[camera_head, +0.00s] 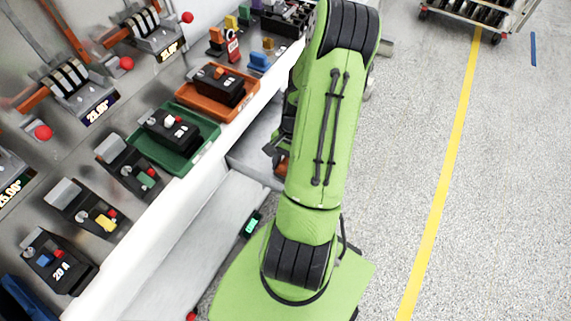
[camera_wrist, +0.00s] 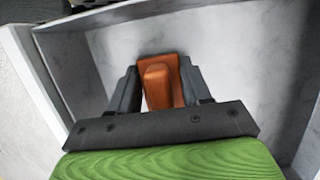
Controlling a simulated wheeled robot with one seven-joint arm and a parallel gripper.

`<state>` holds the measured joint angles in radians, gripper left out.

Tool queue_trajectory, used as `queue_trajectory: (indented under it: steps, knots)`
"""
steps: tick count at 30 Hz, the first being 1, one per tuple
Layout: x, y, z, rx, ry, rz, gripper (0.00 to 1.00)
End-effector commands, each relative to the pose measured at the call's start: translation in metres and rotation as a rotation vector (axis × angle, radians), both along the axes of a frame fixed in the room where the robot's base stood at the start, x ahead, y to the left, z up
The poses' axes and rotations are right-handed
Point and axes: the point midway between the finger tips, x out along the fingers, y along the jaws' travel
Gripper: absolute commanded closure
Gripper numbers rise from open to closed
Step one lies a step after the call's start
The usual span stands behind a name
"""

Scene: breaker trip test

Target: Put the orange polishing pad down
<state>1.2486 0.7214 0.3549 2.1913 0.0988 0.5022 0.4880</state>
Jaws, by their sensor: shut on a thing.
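The orange polishing pad (camera_wrist: 161,70) is between the two dark fingers of my gripper (camera_wrist: 160,90) in the wrist view. My gripper is shut on it. The pad shows a flat orange plate with a raised block on it. Behind it is a grey, marbled recess with raised walls. I cannot tell whether the pad touches that surface. In the head view a small orange part of the pad (camera_head: 282,167) shows beside my green arm, below the bench edge. Most of my gripper is hidden there by the arm.
The grey recess (camera_wrist: 260,60) has a wall at the back and a pale edge at left. Above, the bench holds an orange tray (camera_head: 190,101), a green tray (camera_head: 171,158) and several black breakers. Open floor with a yellow line (camera_head: 449,165) lies right.

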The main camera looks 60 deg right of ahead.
Motion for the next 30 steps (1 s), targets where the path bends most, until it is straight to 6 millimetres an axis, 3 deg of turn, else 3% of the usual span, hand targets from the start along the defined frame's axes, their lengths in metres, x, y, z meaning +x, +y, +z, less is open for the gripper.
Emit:
queue_trajectory:
  steps: [6, 7, 12, 23, 26, 30]
  knots:
    - [0.000, 0.000, -0.009, 0.001, 0.001, 0.000, 0.85]
    - [0.000, 0.000, -0.010, 0.001, 0.001, 0.000, 0.50]
    - [-0.001, 0.001, -0.010, 0.003, 0.002, 0.000, 0.26]
    - [-0.002, 0.002, -0.003, 0.005, 0.002, -0.001, 0.26]
    - [-0.001, -0.004, 0.017, -0.001, 0.000, -0.002, 0.26]
    - [0.001, -0.017, 0.058, -0.005, -0.001, -0.002, 0.26]
